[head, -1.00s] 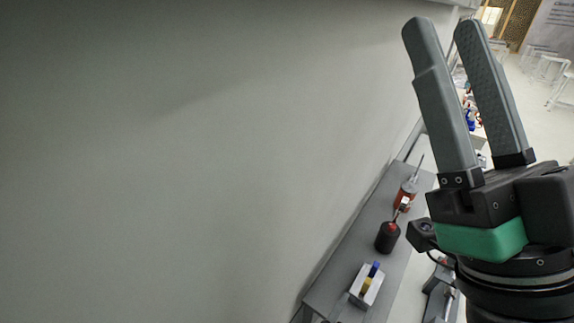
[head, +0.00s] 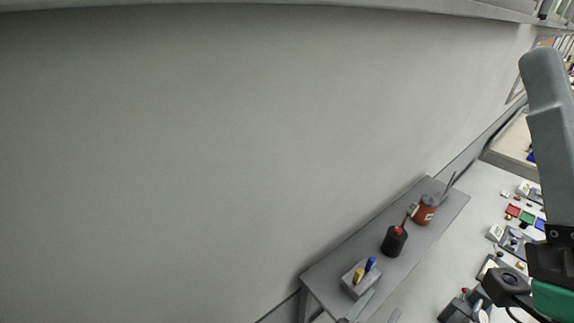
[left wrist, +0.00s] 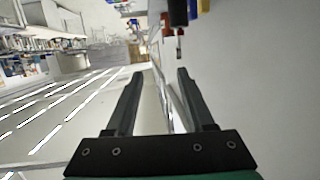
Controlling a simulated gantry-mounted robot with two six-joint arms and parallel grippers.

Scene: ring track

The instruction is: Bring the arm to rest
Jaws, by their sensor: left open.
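My left gripper (head: 555,130) is at the right edge of the head view, with one grey finger showing and the rest cut off by the frame. In the left wrist view my left gripper (left wrist: 160,74) has its two fingers spread apart, with nothing between them. It is held up in the air, clear of the things around it. My right gripper is in neither view.
A grey side table (head: 430,235) stands along the bare wall (head: 230,160). On it are an orange container (head: 426,212), a black bottle (head: 394,242) and a small grey block (head: 355,283) with yellow and blue pieces. Several small parts lie at the right.

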